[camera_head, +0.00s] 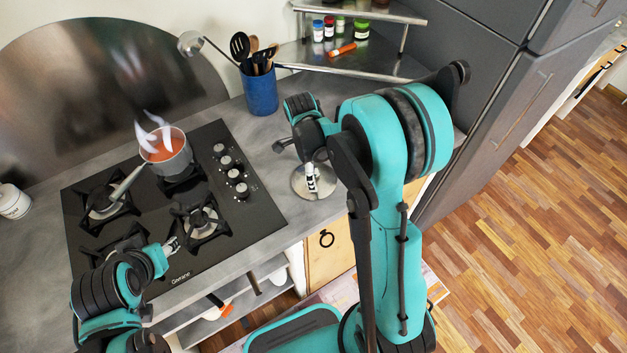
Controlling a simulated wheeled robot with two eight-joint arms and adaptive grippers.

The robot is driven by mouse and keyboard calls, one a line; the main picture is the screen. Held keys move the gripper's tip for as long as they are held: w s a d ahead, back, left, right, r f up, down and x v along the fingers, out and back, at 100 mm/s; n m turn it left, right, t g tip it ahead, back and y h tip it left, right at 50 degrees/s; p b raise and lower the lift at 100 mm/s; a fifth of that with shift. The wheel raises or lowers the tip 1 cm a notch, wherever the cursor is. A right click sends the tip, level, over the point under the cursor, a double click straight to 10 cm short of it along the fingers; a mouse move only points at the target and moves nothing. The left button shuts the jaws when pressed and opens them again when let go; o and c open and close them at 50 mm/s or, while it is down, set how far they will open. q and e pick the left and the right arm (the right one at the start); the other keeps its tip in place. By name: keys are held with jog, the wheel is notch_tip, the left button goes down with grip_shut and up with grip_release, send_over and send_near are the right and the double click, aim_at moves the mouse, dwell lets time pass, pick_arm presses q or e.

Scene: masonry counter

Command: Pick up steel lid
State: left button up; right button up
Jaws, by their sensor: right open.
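The steel lid (326,192) is a round, shiny disc lying flat on the grey counter, right of the stove and close to the counter's front edge. My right gripper (311,178) is open and points down over the middle of the lid, covering its centre. I cannot tell whether its fingers touch the lid or whether they stand around a knob. My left gripper (172,245) is over the front edge of the stove near a front burner, away from the lid. Its fingers are too small to tell open from shut.
A steel pot (176,163) of steaming orange soup stands on a back burner of the black stove (258,212), its handle pointing front left. A blue utensil holder (260,93) is behind the lid. A corner shelf (375,47) holds jars. A grey fridge (490,105) stands right.

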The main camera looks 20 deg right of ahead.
jog(key=shift+d+f, duration=0.15)
jog(key=shift+f, duration=0.45)
jog(key=shift+r, duration=0.1)
jog(key=c, duration=1.5)
jog(key=shift+s, duration=0.15)
jog(key=c, duration=0.3)
